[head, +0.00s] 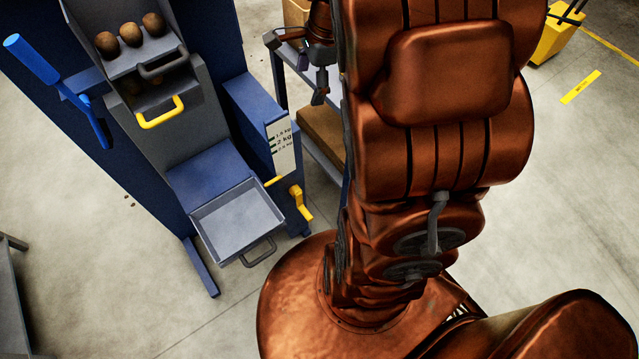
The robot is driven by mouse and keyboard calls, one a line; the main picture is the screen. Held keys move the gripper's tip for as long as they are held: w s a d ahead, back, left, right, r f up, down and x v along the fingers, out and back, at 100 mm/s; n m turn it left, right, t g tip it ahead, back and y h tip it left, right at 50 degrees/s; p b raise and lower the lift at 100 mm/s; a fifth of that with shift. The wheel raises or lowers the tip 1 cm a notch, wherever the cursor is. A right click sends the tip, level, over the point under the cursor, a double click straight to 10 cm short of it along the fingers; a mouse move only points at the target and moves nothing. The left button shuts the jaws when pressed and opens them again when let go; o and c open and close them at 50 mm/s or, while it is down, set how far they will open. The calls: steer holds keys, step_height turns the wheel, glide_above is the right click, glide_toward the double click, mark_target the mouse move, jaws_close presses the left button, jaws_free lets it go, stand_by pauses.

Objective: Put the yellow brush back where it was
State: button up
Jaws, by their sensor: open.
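I cannot make out a yellow brush in the head view. My gripper (298,64) shows small at the top middle, beside my copper arm, above the dark-framed bench (280,82). Its fingers are apart, and I see nothing clearly held between them. My arm covers much of the middle and right, and hides part of the bench.
The blue and grey grader (216,168) stands at left, with potatoes (131,35) in its upper tray, a yellow handle (161,113), an empty grey tray (236,219) and a yellow crank (300,204). A yellow container (553,40) stands top right. Open floor lies around.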

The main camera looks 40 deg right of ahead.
steer(key=s+a+n+g, duration=0.2)
steer(key=s+a+n, duration=0.5)
steer(key=s+n, duration=0.3)
steer(key=s+a+r+n+g+h, duration=0.1)
steer(key=s+a+n, duration=0.6)
steer(key=s+n, duration=0.4)
steer(key=shift+s+a+g+h, duration=0.15)
steer(key=shift+s+g+h, duration=0.15)
steer(key=shift+s+g, duration=0.15)
steer(key=shift+r, duration=0.1)
steer(key=shift+c, duration=0.3)
